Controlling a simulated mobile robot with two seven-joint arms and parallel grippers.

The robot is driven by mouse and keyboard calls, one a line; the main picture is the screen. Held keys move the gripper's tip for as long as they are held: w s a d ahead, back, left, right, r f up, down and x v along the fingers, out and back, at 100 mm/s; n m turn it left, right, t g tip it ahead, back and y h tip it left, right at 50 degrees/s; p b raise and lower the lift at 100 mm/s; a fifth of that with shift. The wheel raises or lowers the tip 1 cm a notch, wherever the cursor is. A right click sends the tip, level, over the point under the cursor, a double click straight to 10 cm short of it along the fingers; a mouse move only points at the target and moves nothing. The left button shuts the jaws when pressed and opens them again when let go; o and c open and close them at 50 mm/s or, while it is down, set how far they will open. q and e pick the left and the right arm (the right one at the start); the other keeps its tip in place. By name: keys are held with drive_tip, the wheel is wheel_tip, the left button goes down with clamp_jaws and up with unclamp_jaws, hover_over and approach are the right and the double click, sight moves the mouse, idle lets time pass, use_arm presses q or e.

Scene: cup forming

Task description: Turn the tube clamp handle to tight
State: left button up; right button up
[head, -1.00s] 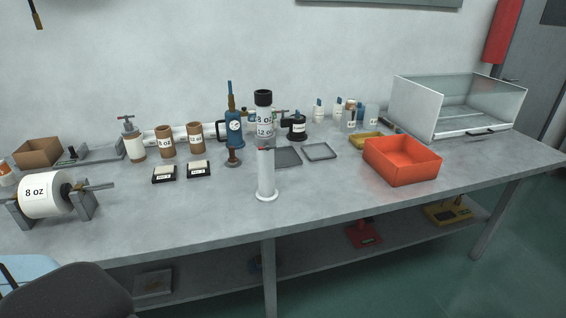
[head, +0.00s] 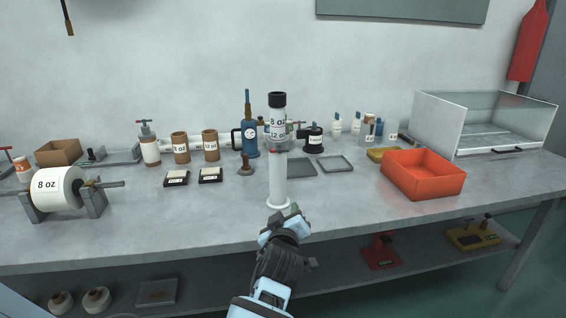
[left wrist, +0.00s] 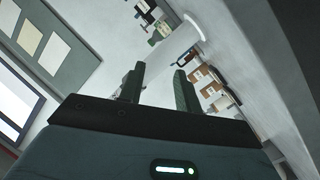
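Small red T-shaped handles show in the head view, one on top of a white-and-brown cylinder (head: 150,150) at the back left and one at the far left edge (head: 5,149). Another red-tipped handle (head: 297,123) is partly hidden behind the black-capped jar (head: 278,112). I cannot tell which is the tube clamp handle. A white upright tube (head: 277,180) on a round foot stands near the table's front edge. My left gripper (head: 284,222) is just in front of its foot. My right gripper is not in view.
A grey table (head: 230,218) holds an 8 oz roll (head: 58,188) on a stand, brown cups (head: 180,148), an orange bin (head: 422,174) and a clear-sided case (head: 485,125). The front middle-left of the tabletop is clear.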

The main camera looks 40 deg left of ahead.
use_arm(q)
drive_tip(key=w+a+r+n+y, duration=0.1)
drive_tip(key=r+n, duration=0.2)
drive_tip(key=r, duration=0.2)
drive_tip(key=w+a+r+n+g+y+b, duration=0.1)
drive_tip(key=w+a+r+n+y, duration=0.1)
drive_tip(key=r, duration=0.4)
drive_tip(key=shift+a+r+n+y, duration=0.3)
drive_tip(key=shift+n, duration=0.4)
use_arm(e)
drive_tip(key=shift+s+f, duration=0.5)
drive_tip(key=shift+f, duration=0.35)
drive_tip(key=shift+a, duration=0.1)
